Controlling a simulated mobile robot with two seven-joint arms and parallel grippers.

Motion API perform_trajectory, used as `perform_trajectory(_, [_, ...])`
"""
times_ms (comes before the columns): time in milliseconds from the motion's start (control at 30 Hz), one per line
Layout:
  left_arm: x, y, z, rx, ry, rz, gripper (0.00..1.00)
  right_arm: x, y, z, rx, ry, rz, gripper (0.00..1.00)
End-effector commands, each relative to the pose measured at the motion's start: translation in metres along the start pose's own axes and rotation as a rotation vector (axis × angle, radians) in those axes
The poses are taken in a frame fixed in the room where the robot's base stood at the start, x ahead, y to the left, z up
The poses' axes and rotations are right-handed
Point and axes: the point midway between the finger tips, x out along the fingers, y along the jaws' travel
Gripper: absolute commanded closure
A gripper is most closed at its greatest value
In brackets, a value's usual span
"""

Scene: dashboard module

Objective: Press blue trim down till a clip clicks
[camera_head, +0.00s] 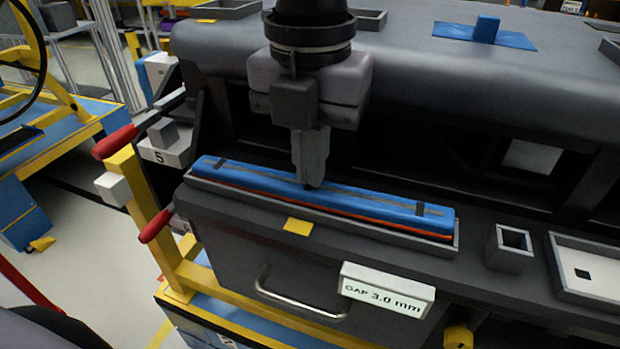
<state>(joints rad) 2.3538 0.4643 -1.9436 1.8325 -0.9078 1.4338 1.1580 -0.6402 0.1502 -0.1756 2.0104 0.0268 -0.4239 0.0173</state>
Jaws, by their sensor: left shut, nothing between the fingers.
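The blue trim (370,203) is a long bar lying in a grey-rimmed tray on the dark dashboard module (230,225). It has a dark band near each end, and an orange-red strip shows along its lower front edge. My left gripper (311,184) points straight down over the middle of the trim, fingers shut and empty. Its tips are at the trim's top face; whether they touch or hover just above I cannot tell. A white sign (386,290) on the module's front reads "GAP 3.0 mm". The clips are not visible. My right gripper is out of view.
Red-handled levers (115,142) on a yellow frame stand at the left. A small square holder (510,248) and a white tray (590,270) sit right of the trim. A yellow patch (298,226) and a metal handle (300,303) are in front. A blue piece (486,30) lies on top behind.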

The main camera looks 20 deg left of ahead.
Motion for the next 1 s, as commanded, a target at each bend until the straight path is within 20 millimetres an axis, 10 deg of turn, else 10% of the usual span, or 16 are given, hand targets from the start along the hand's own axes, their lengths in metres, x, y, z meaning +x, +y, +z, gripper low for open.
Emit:
perform_trajectory(267, [0.006, 0.001, -0.005, 0.006, 0.03, 0.013, 1.0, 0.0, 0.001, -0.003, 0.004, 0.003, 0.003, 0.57])
perform_trajectory(1000, [-0.073, 0.0, -0.002, 0.002, 0.014, 0.004, 1.0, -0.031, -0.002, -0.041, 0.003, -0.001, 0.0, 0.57])
